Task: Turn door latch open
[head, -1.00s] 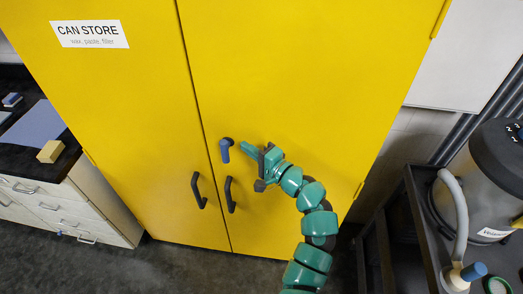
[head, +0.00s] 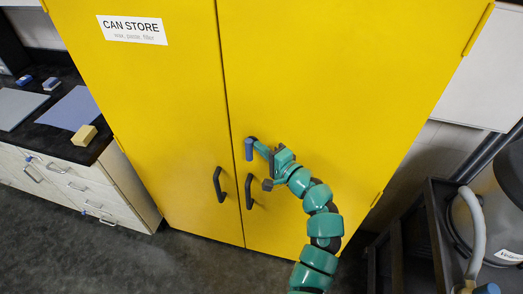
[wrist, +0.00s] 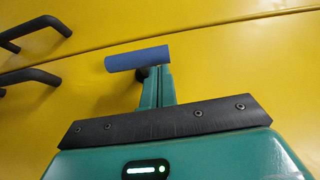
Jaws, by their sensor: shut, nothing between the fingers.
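The door latch is a small lever with a blue grip (head: 249,150) on a dark pivot, on the right door of the yellow cabinet (head: 310,70). In the head view the grip hangs down, roughly upright. My gripper (head: 261,147) is shut and empty, with its fingertips right beside the latch on its right. In the wrist view the blue grip (wrist: 137,58) lies across the tips of my shut fingers (wrist: 157,76), close to or touching them; I cannot tell which. The dark pivot is partly hidden behind the fingertips there.
Two black door handles (head: 218,184) sit below the latch, one on each door. A counter with drawers, a yellow block (head: 84,135) and blue sheets stands at the left. A dark cart (head: 420,225) with a grey machine stands at the right.

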